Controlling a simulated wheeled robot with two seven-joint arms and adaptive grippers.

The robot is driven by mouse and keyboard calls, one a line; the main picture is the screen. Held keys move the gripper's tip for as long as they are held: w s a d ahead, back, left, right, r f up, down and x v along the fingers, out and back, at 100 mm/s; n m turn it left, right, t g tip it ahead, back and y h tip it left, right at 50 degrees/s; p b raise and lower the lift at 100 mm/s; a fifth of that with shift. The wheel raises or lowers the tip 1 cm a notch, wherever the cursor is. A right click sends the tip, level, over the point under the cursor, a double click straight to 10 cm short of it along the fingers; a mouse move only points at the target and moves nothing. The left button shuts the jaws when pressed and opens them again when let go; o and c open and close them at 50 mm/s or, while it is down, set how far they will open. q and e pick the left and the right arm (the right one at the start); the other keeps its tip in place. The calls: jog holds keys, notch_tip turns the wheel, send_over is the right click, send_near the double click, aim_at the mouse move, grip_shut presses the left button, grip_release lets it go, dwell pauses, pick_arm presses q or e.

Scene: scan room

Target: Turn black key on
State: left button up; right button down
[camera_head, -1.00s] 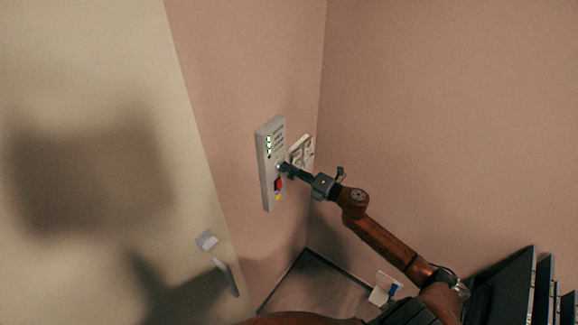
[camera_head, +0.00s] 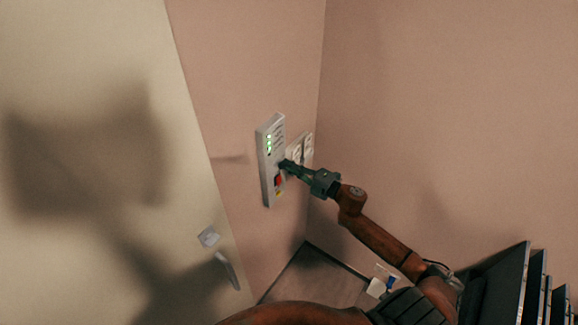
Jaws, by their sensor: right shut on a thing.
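A grey control panel (camera_head: 265,172) is mounted on the pink wall near the middle of the head view. It has a column of lit green lights (camera_head: 268,144) at its upper left, a red button (camera_head: 278,181) low down and a yellow mark below that. My right gripper (camera_head: 285,164) reaches in from the lower right, its fingertips at the panel's right side, just above the red button. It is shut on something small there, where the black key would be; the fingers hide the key. My left gripper is not in view.
White wall sockets or switches (camera_head: 302,148) sit just right of the panel, close behind my right gripper. A pale door (camera_head: 100,240) with a handle (camera_head: 227,270) is at left. Dark, shelf-like units (camera_head: 500,285) stand at lower right.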

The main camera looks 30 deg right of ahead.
jog(key=c, duration=2.1)
grip_release()
jog(key=shift+d, duration=0.1)
jog(key=v, duration=1.2)
